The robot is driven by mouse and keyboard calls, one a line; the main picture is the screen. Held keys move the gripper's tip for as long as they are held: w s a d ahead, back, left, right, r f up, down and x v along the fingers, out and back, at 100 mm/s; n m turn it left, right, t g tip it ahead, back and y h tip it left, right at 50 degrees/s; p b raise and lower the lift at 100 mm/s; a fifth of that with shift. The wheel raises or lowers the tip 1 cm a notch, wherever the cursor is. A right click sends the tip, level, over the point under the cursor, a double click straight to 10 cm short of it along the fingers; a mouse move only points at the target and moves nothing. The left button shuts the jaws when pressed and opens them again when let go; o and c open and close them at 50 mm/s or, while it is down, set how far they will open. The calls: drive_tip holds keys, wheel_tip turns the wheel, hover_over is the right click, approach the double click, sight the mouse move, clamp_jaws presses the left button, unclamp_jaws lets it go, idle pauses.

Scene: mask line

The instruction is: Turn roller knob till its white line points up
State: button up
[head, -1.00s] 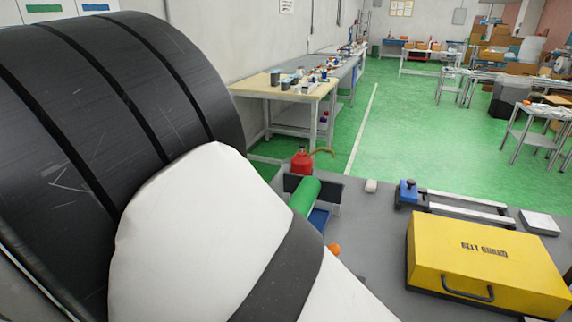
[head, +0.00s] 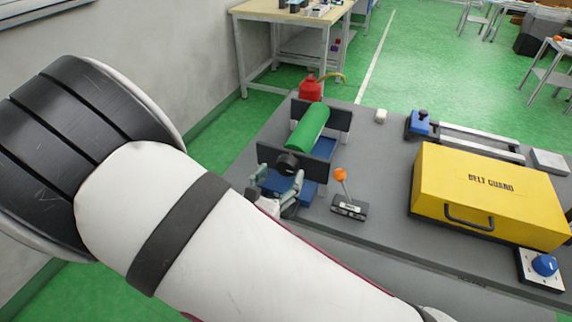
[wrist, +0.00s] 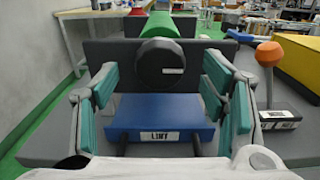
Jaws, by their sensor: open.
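The black round knob (head: 288,163) sits on the near end plate of the green roller (head: 309,128). In the wrist view the knob (wrist: 160,58) faces me, and its short white line (wrist: 173,70) lies about level, pointing right. My gripper (head: 280,178) is open in front of the roller unit. In the wrist view its teal-padded fingers (wrist: 159,76) stand left and right of the knob, apart from it, with nothing held.
A blue block labelled LIFT (wrist: 160,118) lies below the knob. An orange-topped lever (head: 340,175) stands close on the right. A yellow belt guard box (head: 490,195), a blue-knobbed slide (head: 419,122) and a blue dial (head: 544,265) are farther right. A red can (head: 309,88) is behind.

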sight(285, 168)
drive_tip(key=shift+x, duration=2.05)
drive_tip(key=c, duration=1.1)
